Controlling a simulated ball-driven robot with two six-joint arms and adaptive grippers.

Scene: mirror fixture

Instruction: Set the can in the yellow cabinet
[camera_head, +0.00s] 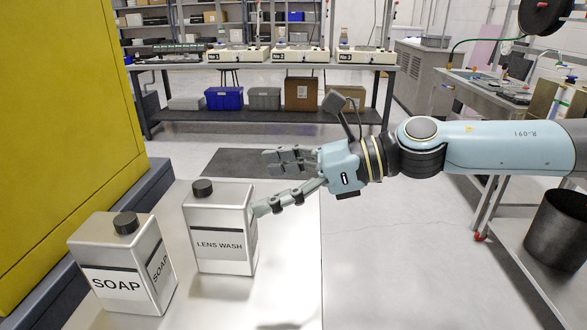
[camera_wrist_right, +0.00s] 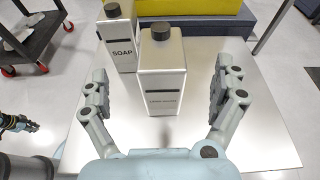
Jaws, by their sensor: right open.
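The silver LENS WASH can (camera_head: 222,225) with a black cap stands upright on the pale metal table (camera_head: 290,270). It also shows in the wrist view (camera_wrist_right: 162,80). My right gripper (camera_head: 262,182) comes from the right, open and empty, its near fingertip by the can's right edge. In the wrist view the can stands ahead between the spread fingers. A second silver can, labelled SOAP (camera_head: 120,265), stands to its left, nearer me. The yellow cabinet (camera_head: 60,120) fills the left; its inside is hidden. My left gripper seems to show at the wrist view's left edge (camera_wrist_right: 18,123), too small to read.
A dark base (camera_head: 150,190) runs under the cabinet beside the table. The table right of the cans is clear. A bench (camera_head: 180,66) with devices stands at the back. A workbench and a black bin (camera_head: 555,235) stand right. A dark cart (camera_wrist_right: 35,40) shows in the wrist view.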

